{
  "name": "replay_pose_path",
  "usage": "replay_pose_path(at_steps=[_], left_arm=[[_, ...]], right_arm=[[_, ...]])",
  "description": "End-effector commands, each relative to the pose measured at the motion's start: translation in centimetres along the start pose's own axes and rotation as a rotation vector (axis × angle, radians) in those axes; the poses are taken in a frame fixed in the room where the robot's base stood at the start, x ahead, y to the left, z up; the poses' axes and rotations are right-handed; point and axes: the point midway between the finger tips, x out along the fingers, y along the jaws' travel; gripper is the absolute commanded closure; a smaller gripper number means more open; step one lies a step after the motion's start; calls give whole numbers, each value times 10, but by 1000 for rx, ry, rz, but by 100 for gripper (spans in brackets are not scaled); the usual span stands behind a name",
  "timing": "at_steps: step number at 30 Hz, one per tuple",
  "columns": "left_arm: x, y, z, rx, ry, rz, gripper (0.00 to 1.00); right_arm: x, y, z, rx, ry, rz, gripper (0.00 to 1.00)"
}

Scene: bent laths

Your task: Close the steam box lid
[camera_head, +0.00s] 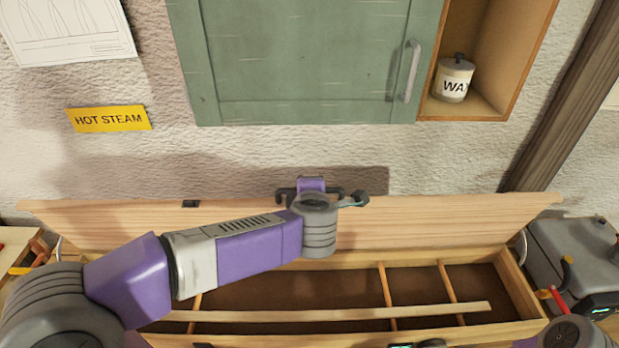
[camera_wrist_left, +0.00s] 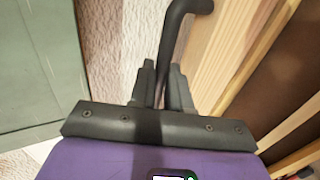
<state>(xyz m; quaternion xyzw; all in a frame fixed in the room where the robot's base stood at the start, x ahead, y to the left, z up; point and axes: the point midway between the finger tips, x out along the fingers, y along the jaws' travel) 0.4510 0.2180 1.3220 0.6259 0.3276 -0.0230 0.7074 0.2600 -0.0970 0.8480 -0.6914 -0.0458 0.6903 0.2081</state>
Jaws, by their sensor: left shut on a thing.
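The steam box (camera_head: 516,275) is a long wooden trough below the wall. Its pale wooden lid (camera_head: 430,222) stands raised along the back edge, open. A dark curved handle (camera_wrist_left: 174,35) shows in the left wrist view beside the lid (camera_wrist_left: 219,58). My left gripper (camera_wrist_left: 162,75) is shut on this handle, with its fingers on either side of the bar. In the head view my left gripper (camera_head: 318,192) is at the lid's upper edge, near its middle, and my wrist hides part of the lid. My right gripper cannot be made out.
A pale lath (camera_head: 330,314) lies lengthwise over the box's dividers. A green cabinet (camera_head: 300,60) hangs above, beside a shelf with a wax jar (camera_head: 453,82). A grey machine (camera_head: 575,258) stands right of the box. Tools lie at the far left.

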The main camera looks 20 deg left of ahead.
Motion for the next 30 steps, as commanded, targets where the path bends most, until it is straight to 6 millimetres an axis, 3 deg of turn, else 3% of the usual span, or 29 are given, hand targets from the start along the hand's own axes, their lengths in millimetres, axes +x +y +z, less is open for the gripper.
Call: replay_pose_path(at_steps=[6, 13, 24, 30], left_arm=[[-21, -25, 0, 2, 0, -12, 100], [-29, -36, 0, 4, 2, -15, 100], [-59, -83, 0, 4, 2, -17, 100], [-67, -96, -1, 2, 4, -19, 100]], right_arm=[[0, 0, 0, 0, 0, 0, 46], [0, 0, 0, 0, 0, 0, 46], [1, 0, 0, 0, 0, 0, 46], [1, 0, 0, 0, 0, 0, 46]])
